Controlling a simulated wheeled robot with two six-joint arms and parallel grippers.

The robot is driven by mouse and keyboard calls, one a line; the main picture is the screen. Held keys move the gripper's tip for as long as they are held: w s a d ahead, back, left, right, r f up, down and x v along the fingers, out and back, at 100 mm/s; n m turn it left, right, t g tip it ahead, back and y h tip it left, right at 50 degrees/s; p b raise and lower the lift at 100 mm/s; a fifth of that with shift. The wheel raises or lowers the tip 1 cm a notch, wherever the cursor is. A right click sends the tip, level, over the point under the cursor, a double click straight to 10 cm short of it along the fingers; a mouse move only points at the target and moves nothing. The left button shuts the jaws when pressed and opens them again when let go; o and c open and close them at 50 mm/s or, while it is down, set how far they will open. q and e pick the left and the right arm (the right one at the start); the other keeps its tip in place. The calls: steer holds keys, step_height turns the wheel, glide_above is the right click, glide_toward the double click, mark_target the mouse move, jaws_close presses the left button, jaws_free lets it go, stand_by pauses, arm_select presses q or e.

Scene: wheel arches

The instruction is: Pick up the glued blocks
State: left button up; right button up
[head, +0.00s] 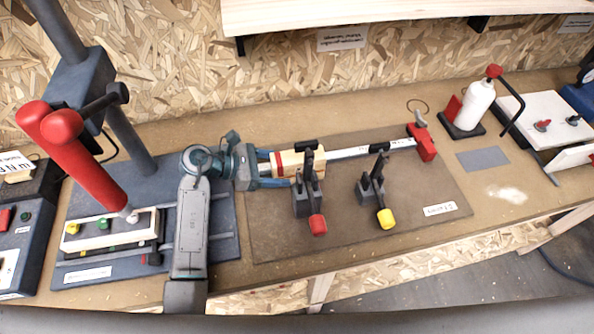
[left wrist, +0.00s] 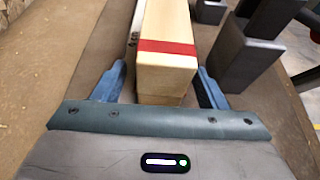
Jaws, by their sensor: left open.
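The glued blocks (head: 290,162) form a pale wooden piece with a red band. They lie at the near end of a long metal bar (head: 375,147) on the brown board. In the left wrist view the blocks (left wrist: 165,60) point toward me with the red band across the top. My left gripper (head: 274,166) is open at their left end. In the left wrist view its blue fingers (left wrist: 162,84) stand on either side of the block's end, with a visible gap on the left and a narrower one on the right. My right gripper is not in view.
A toggle clamp with a red handle (head: 317,224) stands close in front of the blocks, and one with a yellow handle (head: 386,218) stands farther right. A red end piece (head: 424,146) sits on the bar. A white bottle (head: 477,101) stands beyond.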

arm_select(q)
steer(key=x, duration=0.3)
steer(key=shift+d, duration=0.15)
steer(key=shift+c, duration=0.8)
steer(key=c, duration=0.9)
steer(key=shift+r, duration=0.15)
steer(key=shift+c, duration=0.2)
